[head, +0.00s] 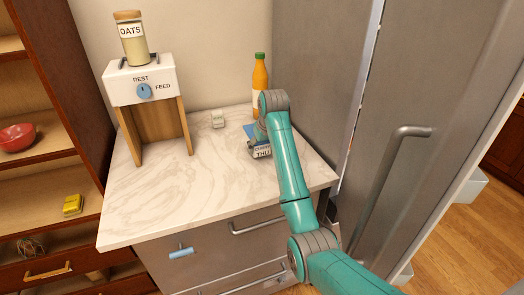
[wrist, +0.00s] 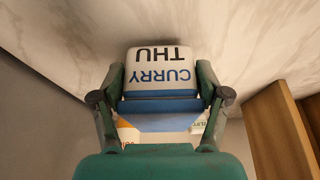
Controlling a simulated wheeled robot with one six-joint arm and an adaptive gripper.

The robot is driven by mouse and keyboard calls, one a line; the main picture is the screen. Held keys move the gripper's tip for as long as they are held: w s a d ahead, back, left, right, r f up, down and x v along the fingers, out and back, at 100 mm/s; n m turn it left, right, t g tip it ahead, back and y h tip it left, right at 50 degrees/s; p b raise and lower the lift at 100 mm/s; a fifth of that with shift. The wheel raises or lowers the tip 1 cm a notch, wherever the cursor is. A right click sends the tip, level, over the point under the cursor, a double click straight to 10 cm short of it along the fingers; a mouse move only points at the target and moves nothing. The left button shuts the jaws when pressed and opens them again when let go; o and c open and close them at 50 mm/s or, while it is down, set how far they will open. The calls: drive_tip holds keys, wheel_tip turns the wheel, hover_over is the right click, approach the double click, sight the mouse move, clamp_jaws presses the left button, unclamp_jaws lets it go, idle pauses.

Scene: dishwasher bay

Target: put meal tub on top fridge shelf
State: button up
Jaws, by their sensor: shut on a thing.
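The meal tub (wrist: 160,68) has a white label reading "CURRY THU" and a blue band. My gripper (wrist: 160,95) has a finger on each side of it and is shut on it. In the head view the tub (head: 262,152) shows small at the right of the marble counter, partly hidden by my gripper (head: 257,143); whether it touches the counter is unclear. The grey fridge (head: 420,90) stands at the right with a long vertical handle (head: 392,175). A narrow bright seam runs along its door edge. Its shelves are not in view.
An orange bottle (head: 260,78) stands behind my gripper. A feeder box (head: 140,85) with a blue knob holds an oats jar (head: 131,40) at the counter's back left. A small pale object (head: 218,119) lies between. The counter's front left (head: 140,215) is clear.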

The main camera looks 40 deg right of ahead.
drive_tip(key=shift+f, duration=0.8)
drive_tip(key=o, duration=1.6)
drive_tip(key=shift+f, duration=0.15)
drive_tip(key=shift+c, duration=0.2)
